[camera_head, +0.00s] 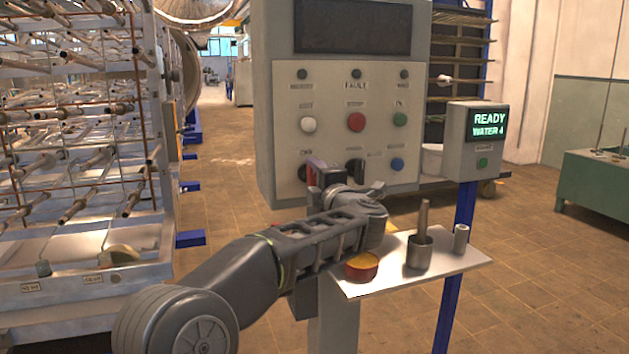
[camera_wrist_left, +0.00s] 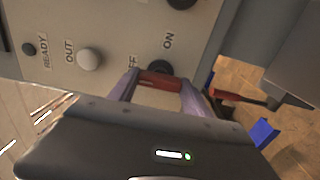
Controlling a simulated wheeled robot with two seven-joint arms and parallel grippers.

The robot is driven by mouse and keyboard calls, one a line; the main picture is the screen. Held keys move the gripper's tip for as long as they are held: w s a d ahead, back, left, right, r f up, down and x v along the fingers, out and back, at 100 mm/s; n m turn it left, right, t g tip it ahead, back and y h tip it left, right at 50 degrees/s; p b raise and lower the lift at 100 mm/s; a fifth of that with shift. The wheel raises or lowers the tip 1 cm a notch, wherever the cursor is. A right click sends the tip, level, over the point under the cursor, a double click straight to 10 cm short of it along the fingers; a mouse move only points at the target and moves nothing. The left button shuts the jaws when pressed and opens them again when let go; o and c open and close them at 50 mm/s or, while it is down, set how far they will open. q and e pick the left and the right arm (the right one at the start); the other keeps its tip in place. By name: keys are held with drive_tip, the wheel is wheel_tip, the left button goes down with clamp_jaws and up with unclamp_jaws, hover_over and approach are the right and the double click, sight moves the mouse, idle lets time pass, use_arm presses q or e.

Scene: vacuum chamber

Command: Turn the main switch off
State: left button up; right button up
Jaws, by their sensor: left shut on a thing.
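The main switch is on the front of the grey control cabinet (camera_head: 270,120), at the lower left. In the left wrist view its red handle (camera_wrist_left: 160,80) sits in front of a dark round base, beside the OFF and ON lettering. My left gripper (camera_wrist_left: 160,92) has one finger at each end of the red handle and is shut on it. In the head view my left gripper (camera_head: 325,172) reaches up to the panel and hides most of the switch. My right gripper is in neither view.
Around it are a white button (camera_head: 308,125), a red button (camera_head: 356,122), a black knob (camera_head: 354,168) and a blue button (camera_head: 397,164). A small shelf (camera_head: 455,262) below holds a red tin (camera_head: 362,266) and a metal cup (camera_head: 419,252). A rack (camera_head: 80,235) stands left.

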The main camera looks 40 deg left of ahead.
use_arm(q)
drive_tip(key=o, duration=1.4)
drive_tip(key=shift+c, duration=0.2)
drive_tip(key=v, duration=0.7)
drive_tip(key=shift+s+d, duration=0.25)
drive_tip(key=shift+d, duration=0.1)
